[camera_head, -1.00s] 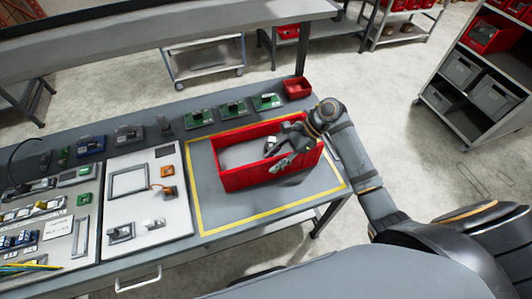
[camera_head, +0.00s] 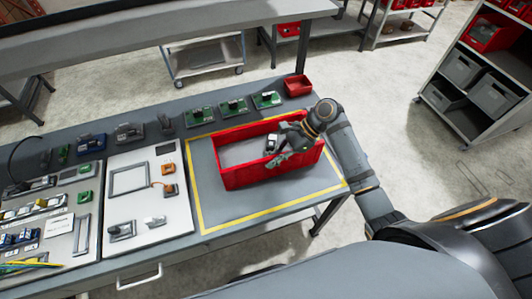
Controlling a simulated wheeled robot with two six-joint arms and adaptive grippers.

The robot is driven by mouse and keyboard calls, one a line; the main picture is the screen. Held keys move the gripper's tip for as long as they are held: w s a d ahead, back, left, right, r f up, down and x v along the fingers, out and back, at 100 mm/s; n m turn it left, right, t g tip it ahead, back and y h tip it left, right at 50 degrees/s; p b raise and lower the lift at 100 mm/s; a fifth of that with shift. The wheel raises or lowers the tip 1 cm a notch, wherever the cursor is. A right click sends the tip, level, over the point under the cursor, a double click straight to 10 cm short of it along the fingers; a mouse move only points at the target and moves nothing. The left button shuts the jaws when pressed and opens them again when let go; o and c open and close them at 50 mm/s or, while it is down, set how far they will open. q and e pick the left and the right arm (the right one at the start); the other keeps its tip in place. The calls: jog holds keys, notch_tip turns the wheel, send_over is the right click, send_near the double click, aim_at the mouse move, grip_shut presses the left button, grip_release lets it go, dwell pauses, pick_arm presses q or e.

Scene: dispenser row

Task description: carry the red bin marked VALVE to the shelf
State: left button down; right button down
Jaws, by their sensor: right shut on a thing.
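A red open bin (camera_head: 242,174) sits inside the yellow-outlined area of the workbench (camera_head: 215,214). I cannot read any marking on it. My right gripper (camera_head: 274,153) comes in from the right over the bin's near long wall. It is shut on that wall, with one finger on the inside and one on the outside. The bin looks level, and I cannot tell whether its base touches the bench. My left gripper is not in view. A grey shelf unit (camera_head: 476,131) stands at the far right, holding red and grey bins.
A small red tray (camera_head: 298,85) and several green circuit boards (camera_head: 233,107) line the bench's back edge. A white panel (camera_head: 150,210) with small parts lies left of the bin. A wheeled cart (camera_head: 203,66) stands behind. Open floor (camera_head: 395,140) lies between bench and shelf unit.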

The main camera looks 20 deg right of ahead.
aim_at(273, 156)
jog(key=shift+w+r, duration=0.15)
jog(key=shift+r, duration=0.45)
jog(key=shift+r+b, duration=0.6)
jog(key=shift+r, duration=0.3)
jog(key=v, duration=0.7)
jog(key=shift+s+a+r+b, duration=0.15)
jog(key=shift+s+b, duration=0.15)
jog(key=shift+s, duration=0.05)
jog(key=s+d+r+b, duration=0.1)
jog(key=d+r+b, duration=0.1)
jog(key=d+r, duration=0.3)
jog(key=d, duration=0.4)
jog(key=shift+s+d+f, duration=0.1)
jog(key=shift+d+f, duration=0.05)
